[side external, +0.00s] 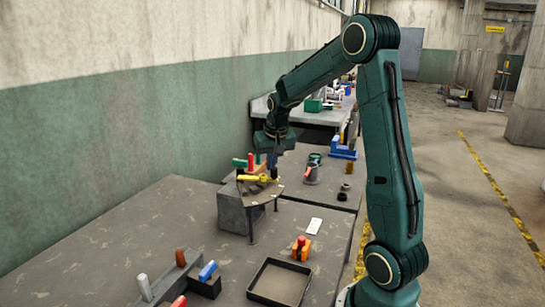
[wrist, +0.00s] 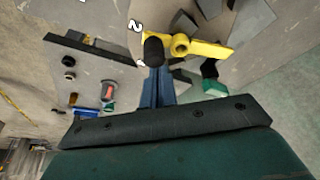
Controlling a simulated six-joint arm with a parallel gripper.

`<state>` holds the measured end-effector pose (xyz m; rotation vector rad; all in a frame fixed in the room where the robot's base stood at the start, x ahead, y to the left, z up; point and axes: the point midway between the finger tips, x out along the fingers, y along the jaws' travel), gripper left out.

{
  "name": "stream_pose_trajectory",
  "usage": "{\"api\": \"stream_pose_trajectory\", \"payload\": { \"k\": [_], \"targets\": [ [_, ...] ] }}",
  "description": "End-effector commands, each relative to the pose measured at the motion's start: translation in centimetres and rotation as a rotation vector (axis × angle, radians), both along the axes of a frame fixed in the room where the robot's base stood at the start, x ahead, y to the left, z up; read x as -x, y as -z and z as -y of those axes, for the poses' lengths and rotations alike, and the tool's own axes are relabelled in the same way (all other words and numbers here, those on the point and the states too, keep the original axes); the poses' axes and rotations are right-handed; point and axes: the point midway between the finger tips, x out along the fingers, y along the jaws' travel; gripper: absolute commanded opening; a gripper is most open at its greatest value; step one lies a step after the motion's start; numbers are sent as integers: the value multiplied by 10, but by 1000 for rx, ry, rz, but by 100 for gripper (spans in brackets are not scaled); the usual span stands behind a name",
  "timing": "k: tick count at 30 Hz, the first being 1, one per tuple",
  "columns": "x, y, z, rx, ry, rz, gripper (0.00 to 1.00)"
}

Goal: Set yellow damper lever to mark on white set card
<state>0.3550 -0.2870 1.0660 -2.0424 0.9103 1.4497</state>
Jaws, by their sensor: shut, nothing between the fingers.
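The yellow damper lever (side external: 257,178) lies across a plate on top of a grey box (side external: 238,212). In the wrist view the lever (wrist: 208,48) has a round hub and a black knob (wrist: 153,50) at its left end. Part of a scale with a figure 2 shows beside the knob. My gripper (side external: 272,164) is shut and empty, pointing down at the knob end of the lever. In the wrist view its blue fingers (wrist: 157,88) reach up to the knob; I cannot tell whether they touch it. The white set card (side external: 315,226) lies on the table; its mark is too small to read.
An orange block with a red top (side external: 302,247) and an empty black tray (side external: 279,283) stand at the front. Colored handles in dark holders (side external: 205,284) are at front left. A blue holder (side external: 342,152) and small dark parts stand behind. The table's left side is clear.

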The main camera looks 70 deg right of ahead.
Motion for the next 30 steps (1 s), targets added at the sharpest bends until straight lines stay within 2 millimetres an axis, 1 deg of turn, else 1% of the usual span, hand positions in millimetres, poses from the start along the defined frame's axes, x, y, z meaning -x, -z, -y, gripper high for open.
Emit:
{"api": "stream_pose_trajectory", "payload": {
  "k": [4,19,26,30],
  "targets": [
    [3,0,-3,1,0,1,0],
    [3,0,-4,1,9,1,0],
    [5,0,-10,1,70,-1,0],
    [7,0,-17,1,145,-1,0]
  ]
}}
